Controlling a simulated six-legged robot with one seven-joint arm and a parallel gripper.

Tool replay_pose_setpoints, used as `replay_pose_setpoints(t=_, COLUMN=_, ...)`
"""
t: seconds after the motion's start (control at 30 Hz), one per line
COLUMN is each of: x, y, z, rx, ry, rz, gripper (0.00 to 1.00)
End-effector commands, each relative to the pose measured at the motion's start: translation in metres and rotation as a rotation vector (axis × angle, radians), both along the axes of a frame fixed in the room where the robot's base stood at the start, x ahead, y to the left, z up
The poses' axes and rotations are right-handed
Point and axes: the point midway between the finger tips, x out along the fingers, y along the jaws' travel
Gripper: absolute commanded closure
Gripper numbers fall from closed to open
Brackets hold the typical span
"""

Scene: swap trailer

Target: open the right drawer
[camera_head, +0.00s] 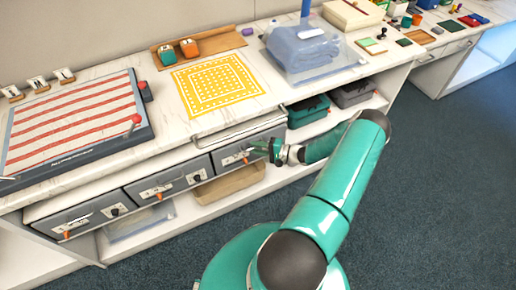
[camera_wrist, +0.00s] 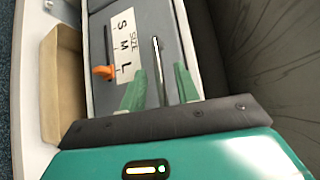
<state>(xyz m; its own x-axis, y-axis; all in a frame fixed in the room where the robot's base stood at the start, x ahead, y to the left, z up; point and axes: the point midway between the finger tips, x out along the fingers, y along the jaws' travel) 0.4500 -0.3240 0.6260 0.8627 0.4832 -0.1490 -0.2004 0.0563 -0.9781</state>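The right drawer (camera_head: 226,160) is the rightmost of three grey drawers under the counter and looks shut. My gripper (camera_head: 264,147) is at the right part of its front. In the wrist view, the drawer front (camera_wrist: 110,16) fills the middle, with a white size label (camera_wrist: 124,45) and an orange slider (camera_wrist: 103,72). My gripper (camera_wrist: 160,70) has its two green fingers apart, one on each side of a thin metal bar handle (camera_wrist: 157,52). Neither finger clearly touches the handle. The handle is hard to make out in the head view.
The middle drawer (camera_head: 140,190) and left drawer (camera_head: 84,222) are to the left. A tan tray (camera_head: 232,188) lies on the shelf below, and dark green (camera_head: 310,112) and grey (camera_head: 352,95) bins stand to the right. The blue floor (camera_head: 440,170) in front is clear.

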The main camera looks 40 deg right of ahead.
Motion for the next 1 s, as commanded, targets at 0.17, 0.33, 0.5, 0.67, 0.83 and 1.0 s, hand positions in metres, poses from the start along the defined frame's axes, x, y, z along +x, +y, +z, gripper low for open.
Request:
replay_pose_setpoints(t=0.17, x=0.0, y=0.0, z=0.0, rx=0.0, ry=0.0, rz=0.0, gripper=0.94)
replay_pose_setpoints(t=0.33, x=0.0, y=0.0, z=0.0, rx=0.0, ry=0.0, rz=0.0, gripper=1.0)
replay_pose_setpoints(t=0.5, x=-0.002, y=0.0, z=0.0, rx=0.0, ry=0.0, rz=0.0, gripper=1.0)
replay_pose_setpoints(t=0.67, x=-0.013, y=0.003, z=0.0, rx=0.0, ry=0.001, rz=0.0, gripper=1.0)
replay_pose_setpoints(t=0.83, x=-0.038, y=0.01, z=0.0, rx=0.0, ry=0.001, rz=-0.001, gripper=1.0)
replay_pose_setpoints(t=1.0, x=-0.076, y=0.021, z=0.0, rx=0.003, ry=0.002, rz=-0.003, gripper=1.0)
